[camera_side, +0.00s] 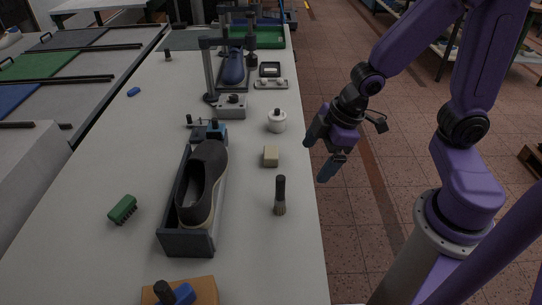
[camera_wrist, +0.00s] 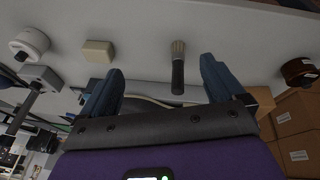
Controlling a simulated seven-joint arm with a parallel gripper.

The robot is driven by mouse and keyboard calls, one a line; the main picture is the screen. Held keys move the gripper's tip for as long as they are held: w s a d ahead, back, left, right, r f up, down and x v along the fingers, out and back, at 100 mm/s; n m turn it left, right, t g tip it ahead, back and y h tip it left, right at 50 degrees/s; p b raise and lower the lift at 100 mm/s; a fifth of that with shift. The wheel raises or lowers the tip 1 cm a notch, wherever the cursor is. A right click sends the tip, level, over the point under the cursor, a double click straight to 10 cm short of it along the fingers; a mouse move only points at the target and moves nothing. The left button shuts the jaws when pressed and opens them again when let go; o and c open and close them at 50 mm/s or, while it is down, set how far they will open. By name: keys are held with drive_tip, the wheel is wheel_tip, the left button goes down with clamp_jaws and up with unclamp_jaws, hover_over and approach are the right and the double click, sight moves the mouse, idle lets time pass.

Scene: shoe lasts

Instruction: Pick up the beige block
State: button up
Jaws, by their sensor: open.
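The beige block (camera_side: 271,156) stands on the white table near its right edge, between a white pot and a dark-handled brush. In the wrist view the block (camera_wrist: 98,51) shows at the upper left, beyond my left fingertip. My gripper (camera_side: 318,159) hangs off the right side of the table, to the right of the block and apart from it. In the wrist view its two dark blue fingers (camera_wrist: 160,86) are spread wide with nothing held between them.
The brush (camera_side: 280,195) stands upright near the block; the white pot (camera_side: 277,120) stands behind it. A dark shoe (camera_side: 202,183) sits in a long grey tray (camera_side: 185,241) to the left. A green brush (camera_side: 122,208) lies farther left. Cardboard boxes (camera_wrist: 295,112) show at the wrist view's right.

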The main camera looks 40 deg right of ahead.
drive_tip(key=t+y, duration=0.2)
approach(273, 152)
drive_tip(key=s+a, duration=0.1)
drive_tip(key=s+a+f, duration=0.1)
drive_tip(key=a, duration=0.1)
drive_tip(key=s+a, duration=0.2)
drive_tip(key=shift+f, duration=0.4)
drive_tip(key=w+d+f+y, duration=0.1)
drive_tip(key=w+d+f+t+y, duration=0.1)
drive_tip(key=w+f, duration=0.1)
drive_tip(key=shift+d+m+y, duration=0.15)
drive_tip(key=shift+m+y, duration=0.15)
drive_tip(key=shift+m, duration=0.1)
drive_tip(key=shift+w+d+f+m+t+y, duration=0.2)
drive_tip(key=shift+d+f+m+t+y, duration=0.1)
drive_tip(key=shift+d+t+y, duration=0.25)
drive_tip(key=shift+w+d+f+m+t+y, duration=0.2)
drive_tip(key=shift+d+f+m+t+y, duration=0.2)
drive_tip(key=shift+d, duration=0.3)
drive_tip(key=shift+d+r+m+t+y, duration=0.25)
drive_tip(key=shift+d+t+y, duration=0.2)
drive_tip(key=shift+d+t, duration=0.25)
drive_tip(key=shift+x, duration=3.75)
drive_tip(key=c, duration=1.1)
